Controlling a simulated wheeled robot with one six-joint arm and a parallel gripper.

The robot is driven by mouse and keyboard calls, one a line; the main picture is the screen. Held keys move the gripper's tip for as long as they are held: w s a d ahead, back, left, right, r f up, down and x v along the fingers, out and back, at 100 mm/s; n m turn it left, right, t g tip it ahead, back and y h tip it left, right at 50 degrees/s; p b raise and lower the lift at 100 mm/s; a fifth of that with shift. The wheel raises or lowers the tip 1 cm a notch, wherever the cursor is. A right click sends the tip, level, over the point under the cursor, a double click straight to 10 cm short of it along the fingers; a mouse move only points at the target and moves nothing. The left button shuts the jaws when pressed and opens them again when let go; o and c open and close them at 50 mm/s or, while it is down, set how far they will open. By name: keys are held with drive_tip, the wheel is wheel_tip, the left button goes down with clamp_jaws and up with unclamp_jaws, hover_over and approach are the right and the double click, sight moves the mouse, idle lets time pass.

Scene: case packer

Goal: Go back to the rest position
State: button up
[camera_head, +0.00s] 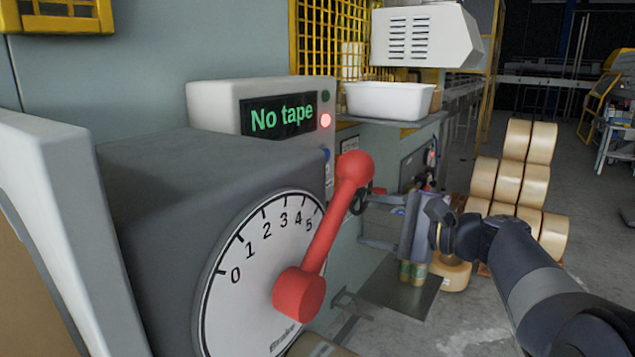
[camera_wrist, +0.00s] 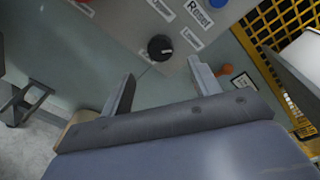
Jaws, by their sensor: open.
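My gripper (camera_head: 368,220) is in the middle right of the head view, to the right of the red lever, with its fingers pointing left toward the machine. In the wrist view my gripper (camera_wrist: 160,72) is open, with nothing between its two fingers. A black knob (camera_wrist: 160,47) on the machine's panel shows beyond the fingertips, and the gripper looks apart from it. A blue button (camera_wrist: 217,3) marked Reset is at the top edge of the wrist view.
The red lever (camera_head: 332,220) stands over a dial marked 0 to 5. A display (camera_head: 280,115) reads "No tape" beside a lit red lamp (camera_head: 326,121). Stacked tape rolls (camera_head: 509,182) stand behind my arm. A white bin (camera_head: 388,100) sits on a shelf. Open floor lies at right.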

drive_tip(key=r+x, duration=0.1)
drive_tip(key=x, duration=0.8)
drive_tip(key=s+d+f+n+t+b, duration=0.1)
drive_tip(key=s+d+n+b, duration=0.3)
drive_tip(key=n+b, duration=0.6)
drive_tip(key=d+n+t, duration=0.1)
drive_tip(key=n, duration=0.4)
drive_tip(key=shift+s+f, duration=0.2)
drive_tip(key=shift+s, duration=0.1)
idle(0.5)
